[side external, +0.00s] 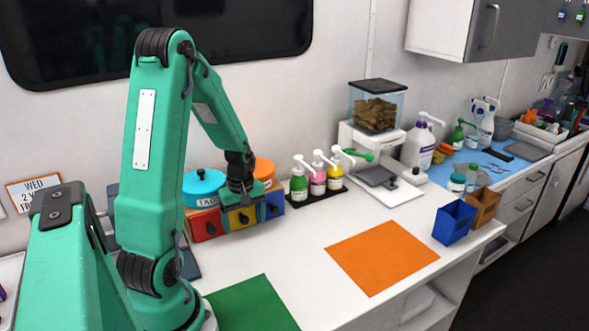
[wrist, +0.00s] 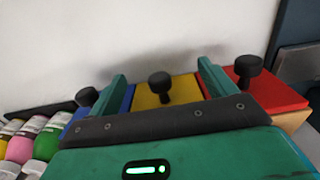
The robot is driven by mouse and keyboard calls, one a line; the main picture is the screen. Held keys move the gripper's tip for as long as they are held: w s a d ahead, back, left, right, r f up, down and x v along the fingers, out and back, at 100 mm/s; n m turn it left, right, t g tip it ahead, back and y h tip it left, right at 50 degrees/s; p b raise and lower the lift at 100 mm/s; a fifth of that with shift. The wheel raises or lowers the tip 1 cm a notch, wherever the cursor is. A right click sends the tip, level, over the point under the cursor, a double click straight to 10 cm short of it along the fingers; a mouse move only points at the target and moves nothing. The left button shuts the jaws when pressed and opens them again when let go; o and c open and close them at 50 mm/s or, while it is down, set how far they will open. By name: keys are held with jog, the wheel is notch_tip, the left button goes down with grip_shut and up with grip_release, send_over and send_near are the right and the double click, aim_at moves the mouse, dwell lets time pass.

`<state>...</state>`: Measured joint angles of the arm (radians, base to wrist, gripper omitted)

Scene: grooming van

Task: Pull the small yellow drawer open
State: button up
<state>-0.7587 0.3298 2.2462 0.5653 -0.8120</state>
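The small yellow drawer (side external: 241,219) sits between a red drawer (side external: 206,226) and a blue drawer (side external: 272,206) in a low row against the wall. Its front looks about level with its neighbours. My gripper (side external: 242,203) is just above and in front of it, partly hiding it. In the wrist view, the yellow drawer (wrist: 183,91) and its black knob (wrist: 160,84) appear between the two green fingers of my gripper (wrist: 162,76). The fingers are wide apart, with gaps on both sides of the knob. I cannot tell whether the fingertips reach its depth.
In the wrist view, the neighbouring drawers' black knobs (wrist: 247,68) (wrist: 87,97) are close outside the fingers. Pump bottles (side external: 318,181) stand to the right. The counter in front (side external: 280,245) is clear.

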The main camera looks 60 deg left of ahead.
jog(key=c, duration=1.5)
jog(key=shift+c, duration=0.2)
jog(key=shift+d, duration=5.8)
jog(key=o, duration=1.6)
jog(key=shift+r, duration=0.15)
jog(key=shift+r, duration=3.85)
jog(key=shift+d, duration=0.1)
